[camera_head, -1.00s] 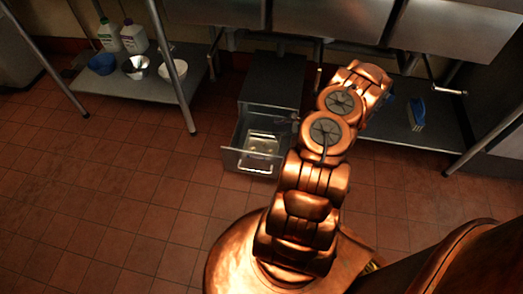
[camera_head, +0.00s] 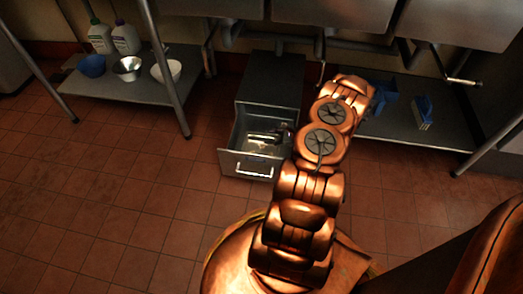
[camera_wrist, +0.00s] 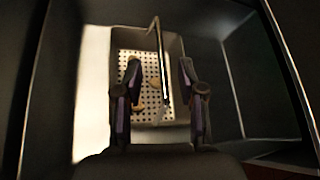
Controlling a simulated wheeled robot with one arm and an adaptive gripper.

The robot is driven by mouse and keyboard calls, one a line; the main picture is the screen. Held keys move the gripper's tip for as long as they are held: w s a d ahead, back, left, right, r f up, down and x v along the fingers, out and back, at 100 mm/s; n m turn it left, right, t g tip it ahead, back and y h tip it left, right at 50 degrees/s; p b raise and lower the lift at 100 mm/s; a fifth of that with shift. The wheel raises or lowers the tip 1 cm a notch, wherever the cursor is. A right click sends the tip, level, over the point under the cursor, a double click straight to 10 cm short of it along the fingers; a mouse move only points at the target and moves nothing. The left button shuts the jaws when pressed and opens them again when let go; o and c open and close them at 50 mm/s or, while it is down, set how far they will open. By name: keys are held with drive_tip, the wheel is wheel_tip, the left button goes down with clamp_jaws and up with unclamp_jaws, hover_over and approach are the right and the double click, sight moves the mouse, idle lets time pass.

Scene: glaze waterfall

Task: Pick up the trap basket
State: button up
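The trap basket (camera_wrist: 150,85) is a pale, rectangular, perforated tray with a thin upright handle (camera_wrist: 160,60). It sits inside an open grey metal box (camera_head: 247,163), and small brownish bits lie in it. My gripper (camera_wrist: 159,70) is open above the basket in the wrist view, with one finger on each side of the handle. I cannot tell whether a finger touches the handle. In the head view my gripper (camera_head: 265,137) shows as a dark shape over the box opening and partly hides the basket.
The box walls (camera_wrist: 285,70) stand close around my gripper. A low shelf at left holds a blue bowl (camera_head: 92,66), a metal bowl (camera_head: 128,68), a white bowl (camera_head: 166,72) and two bottles (camera_head: 125,38). A blue brush (camera_head: 422,110) lies on the right shelf. The front floor is clear.

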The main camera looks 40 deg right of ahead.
drive_tip(key=shift+b+x, duration=0.5)
drive_tip(key=shift+x, duration=1.2)
clamp_jaws()
